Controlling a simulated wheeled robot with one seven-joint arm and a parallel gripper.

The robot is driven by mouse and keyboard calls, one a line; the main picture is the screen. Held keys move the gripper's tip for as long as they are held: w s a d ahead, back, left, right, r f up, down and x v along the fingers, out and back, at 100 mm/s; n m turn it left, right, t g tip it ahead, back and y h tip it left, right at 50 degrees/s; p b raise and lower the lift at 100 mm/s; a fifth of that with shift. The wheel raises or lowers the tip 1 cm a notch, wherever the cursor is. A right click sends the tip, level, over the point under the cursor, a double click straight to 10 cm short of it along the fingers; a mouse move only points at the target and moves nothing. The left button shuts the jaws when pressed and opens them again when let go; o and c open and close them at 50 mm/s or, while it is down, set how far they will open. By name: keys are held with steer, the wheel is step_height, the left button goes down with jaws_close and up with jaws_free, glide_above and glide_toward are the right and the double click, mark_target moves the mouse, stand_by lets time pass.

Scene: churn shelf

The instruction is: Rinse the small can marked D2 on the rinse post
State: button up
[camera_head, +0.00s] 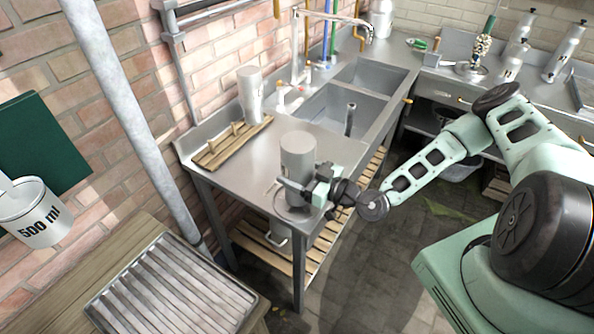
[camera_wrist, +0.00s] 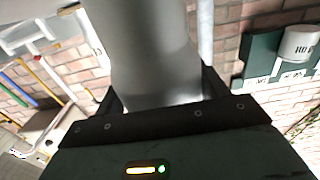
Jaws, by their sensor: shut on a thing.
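A grey metal can (camera_head: 298,153) stands upright, or nearly so, at the front corner of the steel counter (camera_head: 262,165). My gripper (camera_head: 308,188) is shut on its lower part from the right. The can also fills the upper middle of the wrist view (camera_wrist: 155,55), between the dark fingers. No D2 mark is readable on it. A round plate or ring (camera_head: 291,209) shows under the can; I cannot tell whether the can touches it. A short dark upright post (camera_head: 350,119) stands at the sink, left of the near basin's right edge; I cannot tell whether it is the rinse post.
A tap (camera_head: 328,17) arches over the sink basins (camera_head: 365,75). A ribbed tray (camera_head: 170,290) lies on a wooden table at front left. More cans (camera_head: 565,52) stand at far right.

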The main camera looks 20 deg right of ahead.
stand_by(0.6)
steer(key=shift+r+p, duration=3.6)
steer(key=shift+f, duration=0.1)
